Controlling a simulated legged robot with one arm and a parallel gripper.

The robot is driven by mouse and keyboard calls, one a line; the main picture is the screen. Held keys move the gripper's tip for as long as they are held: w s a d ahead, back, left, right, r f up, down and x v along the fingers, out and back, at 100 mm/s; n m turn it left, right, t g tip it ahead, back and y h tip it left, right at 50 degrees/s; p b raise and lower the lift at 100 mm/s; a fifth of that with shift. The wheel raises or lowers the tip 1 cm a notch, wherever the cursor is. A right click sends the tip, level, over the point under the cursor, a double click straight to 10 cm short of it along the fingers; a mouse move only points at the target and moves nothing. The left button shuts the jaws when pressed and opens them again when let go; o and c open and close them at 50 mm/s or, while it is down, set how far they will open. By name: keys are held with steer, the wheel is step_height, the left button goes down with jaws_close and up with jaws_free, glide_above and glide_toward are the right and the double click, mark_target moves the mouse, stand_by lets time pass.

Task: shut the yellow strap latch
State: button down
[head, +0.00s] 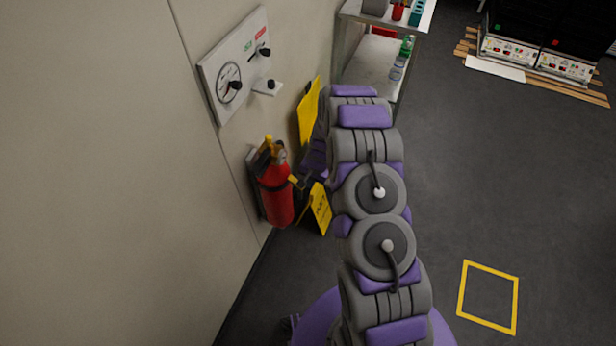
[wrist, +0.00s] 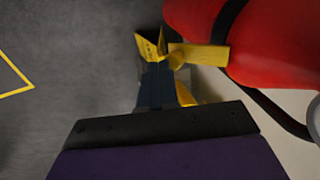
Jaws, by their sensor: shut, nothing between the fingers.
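The red fire extinguisher (head: 277,198) hangs on the wall with a black strap around it; it fills the upper right of the wrist view (wrist: 260,45). The yellow strap latch (head: 293,180) sticks out from the extinguisher's side, and in the wrist view the latch (wrist: 207,56) is a flat yellow bar standing away from the red body. My gripper (head: 304,183) is beside the latch's outer end. In the wrist view the fingers of my gripper (wrist: 156,70) are together and empty, close to that end. I cannot tell whether they touch it.
A yellow floor sign (head: 320,208) stands just behind my gripper. A gauge panel (head: 236,68) with black knobs is on the wall above the extinguisher. A metal shelf (head: 372,65) stands farther back. The floor to the right is open, with a yellow marked square (head: 461,290).

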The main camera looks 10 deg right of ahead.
step_height(320, 180, down, 3)
steer(key=shift+f, duration=0.2)
steer(key=shift+r, duration=0.1)
steer(key=shift+r+p, duration=0.45)
steer(key=shift+r, duration=0.25)
steer(key=shift+r, duration=0.1)
step_height(320, 180, up, 17)
steer(key=s+d+p, duration=0.2)
steer(key=shift+d+p, duration=0.35)
steer(key=shift+p, duration=0.05)
stand_by(0.6)
